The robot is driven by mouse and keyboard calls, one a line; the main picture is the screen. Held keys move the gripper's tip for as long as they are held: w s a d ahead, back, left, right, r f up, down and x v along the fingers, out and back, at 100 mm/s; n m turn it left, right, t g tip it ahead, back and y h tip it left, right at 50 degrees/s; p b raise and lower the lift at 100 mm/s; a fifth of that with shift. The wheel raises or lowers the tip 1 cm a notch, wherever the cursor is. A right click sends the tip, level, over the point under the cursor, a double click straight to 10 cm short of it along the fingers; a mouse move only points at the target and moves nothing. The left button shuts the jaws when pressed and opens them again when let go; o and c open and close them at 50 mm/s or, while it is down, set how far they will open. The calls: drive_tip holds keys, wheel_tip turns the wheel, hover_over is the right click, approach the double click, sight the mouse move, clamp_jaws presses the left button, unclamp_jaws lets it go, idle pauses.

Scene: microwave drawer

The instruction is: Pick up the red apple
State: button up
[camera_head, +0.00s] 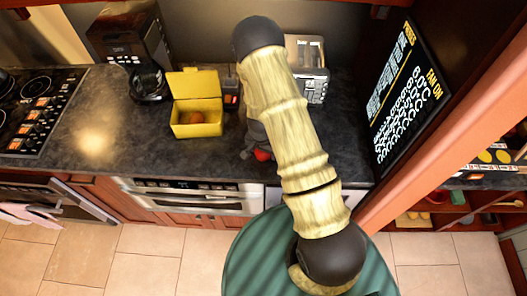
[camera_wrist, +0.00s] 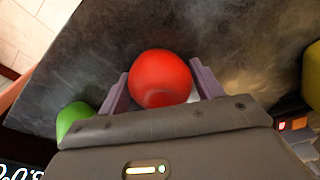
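The red apple (camera_wrist: 160,78) is between the two spread purple-grey fingers of my gripper (camera_wrist: 160,85) in the wrist view. The fingers stand on either side of it, and I see no clear squeeze on it. In the head view, a small part of the apple (camera_head: 262,155) shows low on the dark counter (camera_head: 120,105). My arm covers much of the gripper (camera_head: 255,138) there. Whether the apple touches the counter is hard to tell.
A green round object (camera_wrist: 75,118) lies beside my gripper in the wrist view. An open yellow box (camera_head: 196,130) stands to the left on the counter. A toaster-like appliance (camera_head: 312,85) is behind my arm, and a dark panel (camera_head: 400,95) is at the right.

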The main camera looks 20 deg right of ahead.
drive_tip(key=c, duration=0.7)
wheel_tip(320, 180, up, 10)
drive_tip(key=shift+b, duration=1.15)
